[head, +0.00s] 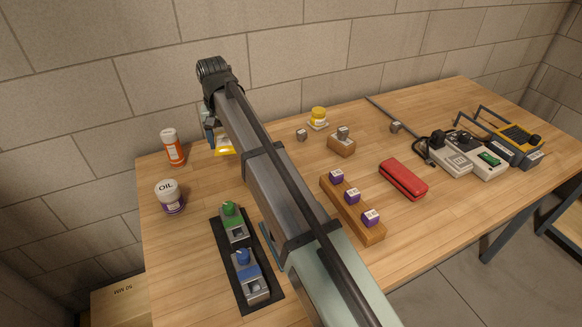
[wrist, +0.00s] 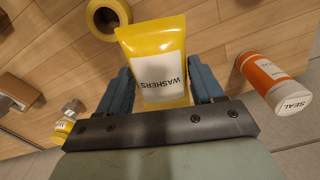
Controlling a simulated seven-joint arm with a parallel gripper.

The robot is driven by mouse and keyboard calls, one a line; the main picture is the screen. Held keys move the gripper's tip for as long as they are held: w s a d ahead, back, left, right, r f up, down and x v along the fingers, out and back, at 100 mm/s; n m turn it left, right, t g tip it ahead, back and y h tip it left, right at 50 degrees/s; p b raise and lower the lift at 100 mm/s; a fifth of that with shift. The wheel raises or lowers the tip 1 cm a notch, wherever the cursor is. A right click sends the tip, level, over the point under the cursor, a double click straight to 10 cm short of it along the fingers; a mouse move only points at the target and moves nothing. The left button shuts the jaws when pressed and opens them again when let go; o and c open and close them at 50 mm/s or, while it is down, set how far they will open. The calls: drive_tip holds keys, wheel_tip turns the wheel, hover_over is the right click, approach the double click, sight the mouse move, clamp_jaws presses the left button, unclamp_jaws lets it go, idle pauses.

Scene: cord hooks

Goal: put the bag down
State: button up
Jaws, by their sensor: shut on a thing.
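The bag is a yellow pouch with a white label reading WASHERS (wrist: 160,68). It stands between the two blue fingers of my gripper (wrist: 160,82), which is shut on it. In the head view, a yellow part of the bag (head: 225,149) shows beside my arm at the back left of the table. My gripper (head: 210,138) is mostly hidden behind the arm there. I cannot tell whether the bag's bottom touches the table.
An orange and white SEAL bottle (wrist: 270,82) stands close beside the bag, and an OIL can (head: 170,197) is nearer the front. A yellow ring (wrist: 106,18) lies on the wooden table (head: 300,165). A black tray (head: 225,262) holds green and blue items.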

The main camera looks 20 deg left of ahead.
drive_tip(key=w+d+m, duration=0.1)
drive_tip(key=w+d, duration=0.4)
drive_tip(key=d, duration=0.4)
drive_tip(key=w+d, duration=0.5)
drive_tip(key=d, duration=0.4)
drive_tip(key=shift+s+d+f+n, duration=0.15)
drive_tip(key=shift+f+n, duration=0.5)
drive_tip(key=shift+f, duration=1)
drive_tip(key=shift+s+f+n, duration=0.15)
drive_tip(key=shift+f+n, duration=0.45)
drive_tip(key=shift+f, duration=1.05)
drive_tip(key=shift+s+d+f+n, duration=0.15)
drive_tip(key=shift+f+n, duration=0.5)
drive_tip(key=shift+f, duration=1)
drive_tip(key=shift+f, duration=0.15)
drive_tip(key=o, duration=1.1)
wheel_tip(320, 180, up, 12)
drive_tip(key=shift+r, duration=0.15)
